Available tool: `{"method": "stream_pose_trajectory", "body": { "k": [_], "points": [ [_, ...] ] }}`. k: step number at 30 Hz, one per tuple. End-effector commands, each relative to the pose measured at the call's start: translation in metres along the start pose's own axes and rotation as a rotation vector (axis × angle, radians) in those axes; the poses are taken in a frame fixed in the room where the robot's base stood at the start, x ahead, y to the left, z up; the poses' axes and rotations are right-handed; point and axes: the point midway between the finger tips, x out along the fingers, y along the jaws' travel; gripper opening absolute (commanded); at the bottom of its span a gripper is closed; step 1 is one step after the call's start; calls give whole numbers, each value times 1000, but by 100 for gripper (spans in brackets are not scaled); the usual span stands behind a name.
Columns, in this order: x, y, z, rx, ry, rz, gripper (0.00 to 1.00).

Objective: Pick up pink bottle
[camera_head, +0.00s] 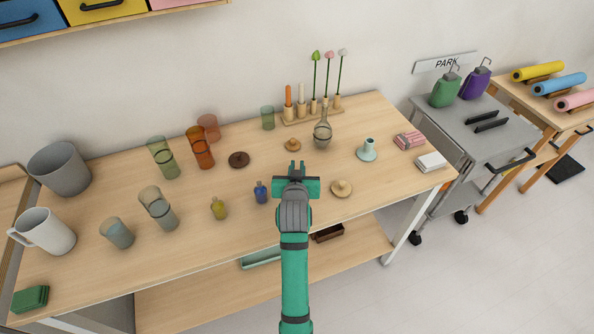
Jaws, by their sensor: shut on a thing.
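My gripper (296,168) is at the end of the green arm, over the front middle of the wooden table (205,245). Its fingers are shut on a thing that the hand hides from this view. I see no pink bottle in the open. A small blue bottle (260,192) stands just left of my gripper. A small yellow bottle (219,209) stands further left.
Coloured glasses (200,148), a white pitcher (46,232) and a grey bucket (60,168) stand left. A candle rack (310,111) stands at the back.

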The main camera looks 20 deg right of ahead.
Motion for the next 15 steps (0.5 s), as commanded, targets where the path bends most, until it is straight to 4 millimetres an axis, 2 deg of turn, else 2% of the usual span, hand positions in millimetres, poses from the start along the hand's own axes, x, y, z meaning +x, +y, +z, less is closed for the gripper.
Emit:
{"method": "stream_pose_trajectory", "body": {
  "k": [2, 7, 15],
  "points": [
    [-2, -1, -2, 0, -7, -2, 0],
    [-13, 0, -26, 1, -1, -2, 0],
    [-80, 10, -62, 1, 6, 0, 0]
  ]
}}
